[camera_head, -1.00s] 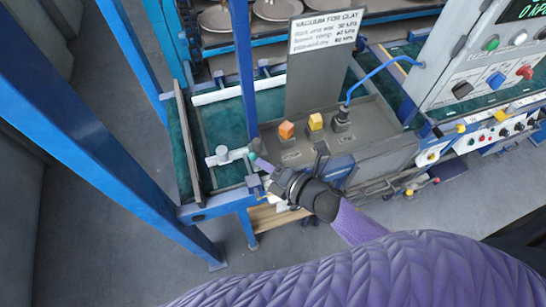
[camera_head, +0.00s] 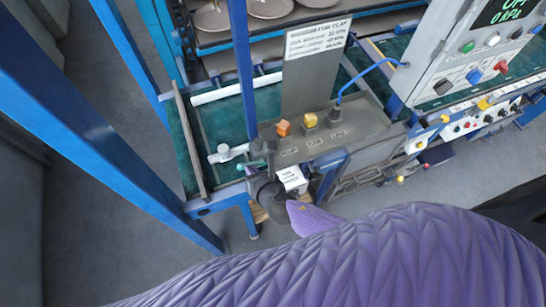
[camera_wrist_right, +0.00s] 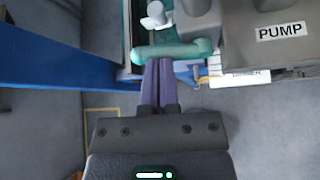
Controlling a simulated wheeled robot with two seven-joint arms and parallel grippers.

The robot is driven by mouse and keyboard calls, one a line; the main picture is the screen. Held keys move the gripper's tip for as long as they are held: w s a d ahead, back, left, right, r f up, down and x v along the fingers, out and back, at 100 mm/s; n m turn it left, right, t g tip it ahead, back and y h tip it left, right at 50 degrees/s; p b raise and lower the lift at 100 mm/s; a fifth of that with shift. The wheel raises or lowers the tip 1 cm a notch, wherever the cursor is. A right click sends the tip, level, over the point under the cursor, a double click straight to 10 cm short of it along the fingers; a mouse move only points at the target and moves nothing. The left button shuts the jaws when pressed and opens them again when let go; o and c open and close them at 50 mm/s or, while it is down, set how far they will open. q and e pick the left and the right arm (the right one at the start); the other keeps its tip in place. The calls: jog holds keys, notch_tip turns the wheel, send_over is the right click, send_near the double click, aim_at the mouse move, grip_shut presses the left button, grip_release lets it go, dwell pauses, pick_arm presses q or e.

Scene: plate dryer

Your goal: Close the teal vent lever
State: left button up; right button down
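The teal vent lever (camera_wrist_right: 180,50) lies crosswise just beyond my fingertips in the right wrist view. A small part of it shows in the head view (camera_head: 241,166), beside a pale pipe fitting (camera_head: 226,154). My right gripper (camera_wrist_right: 158,66) has its two purple fingers pressed together with nothing visible between them. Its tips are at the near side of the lever, touching or almost touching it; I cannot tell which. In the head view the dark right gripper (camera_head: 262,184) is at the front edge of the machine, its fingertips largely hidden. My left gripper is not in view.
A grey pump housing (camera_wrist_right: 275,50) stands right of the lever. Orange (camera_head: 283,128) and yellow (camera_head: 310,120) knobs sit on the grey box behind. A blue post (camera_head: 243,70) rises beside the lever. The control cabinet (camera_head: 445,60) is at the right; open floor lies in front.

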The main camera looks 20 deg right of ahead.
jog(key=shift+a+f+n+h, duration=0.25)
jog(key=shift+f+n+h, duration=0.15)
jog(key=shift+f+h, duration=0.1)
dwell(0.7)
